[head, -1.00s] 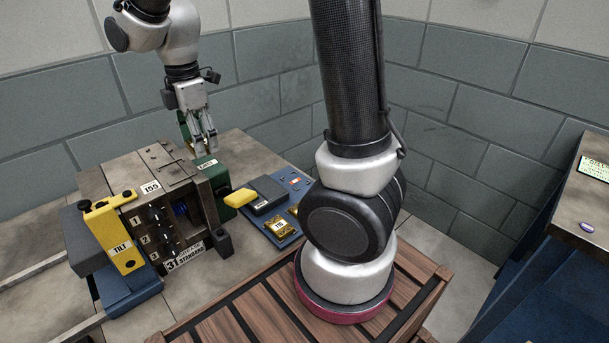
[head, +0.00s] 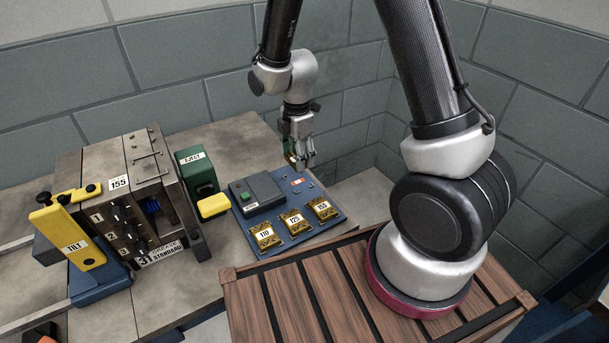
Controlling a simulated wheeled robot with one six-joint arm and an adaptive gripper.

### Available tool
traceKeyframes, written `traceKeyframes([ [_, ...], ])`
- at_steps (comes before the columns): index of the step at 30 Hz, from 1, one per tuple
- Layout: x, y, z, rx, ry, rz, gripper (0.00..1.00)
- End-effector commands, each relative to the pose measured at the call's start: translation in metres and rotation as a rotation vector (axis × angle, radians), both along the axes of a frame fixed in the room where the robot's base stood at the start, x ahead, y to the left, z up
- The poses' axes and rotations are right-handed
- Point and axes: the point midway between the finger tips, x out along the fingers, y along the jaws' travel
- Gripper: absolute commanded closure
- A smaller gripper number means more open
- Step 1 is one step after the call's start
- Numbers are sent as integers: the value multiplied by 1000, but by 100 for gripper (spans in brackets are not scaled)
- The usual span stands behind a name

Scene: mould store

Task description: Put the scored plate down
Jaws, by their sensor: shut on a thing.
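My gripper (head: 303,160) hangs pointing down over the back right part of the blue board (head: 325,228). Its jaws are shut on a small piece with a dark and gold edge (head: 290,158), taken to be the scored plate. The fingers hide most of it, and no scoring can be made out. It looks held above the board, though the gap is hard to judge. Three gold plates marked 110 (head: 265,237), 125 (head: 295,222) and 155 (head: 322,208) lie in a row along the board's front.
A grey box with a green button (head: 258,194) sits on the board's left. Left of it stand a green block (head: 196,170) with a yellow pad (head: 214,206) and a machine (head: 120,215) with a yellow TILT lever (head: 75,246). A slatted wooden top (head: 300,290) lies in front.

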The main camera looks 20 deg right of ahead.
Motion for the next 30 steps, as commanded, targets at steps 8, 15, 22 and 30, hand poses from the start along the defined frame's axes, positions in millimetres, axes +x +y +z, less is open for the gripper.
traceKeyframes([
  [8,0,0,-37,0,2,-1,77],
  [15,0,0,-69,0,1,-1,77],
  [22,0,0,-72,0,-1,-1,77],
  [30,0,0,-76,0,0,-1,32],
])
